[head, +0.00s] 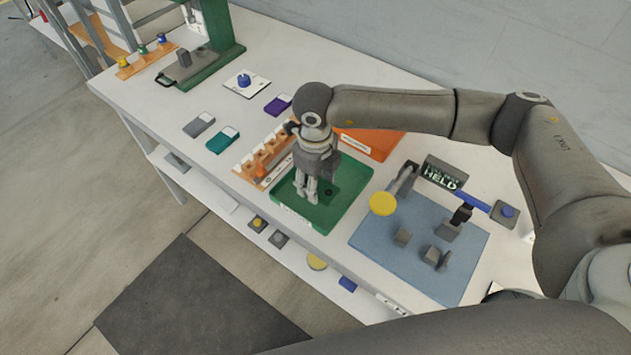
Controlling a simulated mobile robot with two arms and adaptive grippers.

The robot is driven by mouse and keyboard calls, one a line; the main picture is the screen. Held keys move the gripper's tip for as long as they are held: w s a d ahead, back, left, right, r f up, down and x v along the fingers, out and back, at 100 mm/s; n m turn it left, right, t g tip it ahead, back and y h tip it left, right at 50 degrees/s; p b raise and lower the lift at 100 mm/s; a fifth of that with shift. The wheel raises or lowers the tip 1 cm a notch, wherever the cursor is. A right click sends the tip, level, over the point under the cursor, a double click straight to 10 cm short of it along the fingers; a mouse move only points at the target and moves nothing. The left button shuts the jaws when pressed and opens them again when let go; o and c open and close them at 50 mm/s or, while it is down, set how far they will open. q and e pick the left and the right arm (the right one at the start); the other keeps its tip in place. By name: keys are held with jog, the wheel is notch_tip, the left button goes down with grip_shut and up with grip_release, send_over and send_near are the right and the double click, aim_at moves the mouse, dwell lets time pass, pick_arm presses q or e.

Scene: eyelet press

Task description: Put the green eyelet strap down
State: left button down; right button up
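My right gripper (307,195) points down over the green tray (345,212), with its fingertips low and close to the tray floor. Its two fingers look close together, but I cannot tell whether they are shut on anything. A darker green patch with a small dark ring (328,192) shows just right of the fingertips. It may be the green eyelet strap, but green on green makes its outline unclear. I cannot tell whether it touches the fingers or the tray. My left gripper is out of view.
An orange tray (375,145) lies behind the green tray, and an orange rack (262,160) stands left of it. A blue mat (400,260) with grey fixtures and a yellow disc (383,203) is to the right. A green press (217,40) stands at the far left.

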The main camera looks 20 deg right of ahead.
jog(key=shift+w+f, duration=0.3)
jog(key=shift+f, duration=0.05)
jog(key=shift+w+d+f, duration=0.15)
jog(key=shift+w+f, duration=0.25)
jog(key=shift+f, duration=0.15)
notch_tip(320, 180, down, 3)
jog(key=shift+p, duration=0.5)
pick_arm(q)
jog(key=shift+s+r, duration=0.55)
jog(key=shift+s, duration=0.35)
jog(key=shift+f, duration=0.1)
pick_arm(e)
jog(key=shift+f, duration=0.1)
jog(key=shift+f+b, duration=0.15)
jog(key=shift+b, duration=0.15)
jog(key=o, duration=1)
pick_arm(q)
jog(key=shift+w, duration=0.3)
